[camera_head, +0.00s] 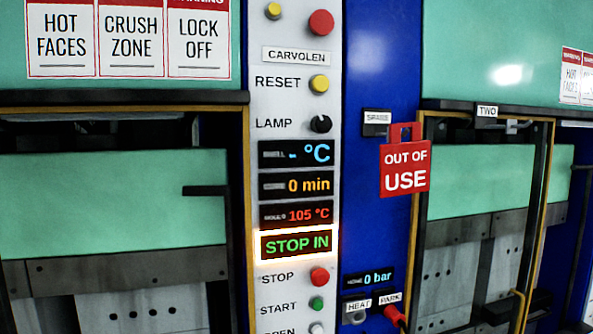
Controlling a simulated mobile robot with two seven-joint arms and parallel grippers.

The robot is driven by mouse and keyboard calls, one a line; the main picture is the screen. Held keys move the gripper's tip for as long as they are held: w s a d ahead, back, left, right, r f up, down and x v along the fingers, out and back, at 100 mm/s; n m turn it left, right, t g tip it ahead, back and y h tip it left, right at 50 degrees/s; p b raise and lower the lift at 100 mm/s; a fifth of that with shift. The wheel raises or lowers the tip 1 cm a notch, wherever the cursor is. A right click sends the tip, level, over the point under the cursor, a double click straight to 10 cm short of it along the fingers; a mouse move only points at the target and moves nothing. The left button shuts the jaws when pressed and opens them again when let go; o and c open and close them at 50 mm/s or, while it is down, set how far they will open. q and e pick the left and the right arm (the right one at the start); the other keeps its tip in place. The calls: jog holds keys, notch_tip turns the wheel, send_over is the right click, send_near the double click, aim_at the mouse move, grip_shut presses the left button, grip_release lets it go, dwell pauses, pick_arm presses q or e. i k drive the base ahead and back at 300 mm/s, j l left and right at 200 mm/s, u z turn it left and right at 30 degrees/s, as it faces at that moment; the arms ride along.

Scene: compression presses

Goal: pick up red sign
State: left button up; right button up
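The red sign (405,168) reads "OUT OF USE" in white letters. It hangs upright, tilted slightly, in front of the blue panel, right of the control column. It has a red loop handle on top, below and right of a small "SPARE" label. Its right edge reaches the frame of the right press. Neither of my grippers is in view, and nothing is seen touching the sign.
A pale control column (294,200) with buttons and displays stands left of the sign; its "STOP IN" display is outlined brightly. Presses with green plates flank it. A "PARK" label (390,298) with a red part below sits beneath the sign. The blue panel (375,60) above is bare.

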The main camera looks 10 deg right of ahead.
aim_at(405, 167)
jog(key=l+u, duration=0.15)
jog(key=l, duration=0.35)
jog(key=l+u, duration=0.1)
jog(key=l, duration=0.4)
jog(key=k+l+u, duration=0.15)
jog(key=l, duration=0.35)
jog(key=l+u, duration=0.1)
jog(key=l, duration=0.45)
jog(key=k+l+u, duration=0.15)
jog(key=l, duration=0.3)
jog(key=k+l+u, duration=0.1)
jog(key=l, duration=0.4)
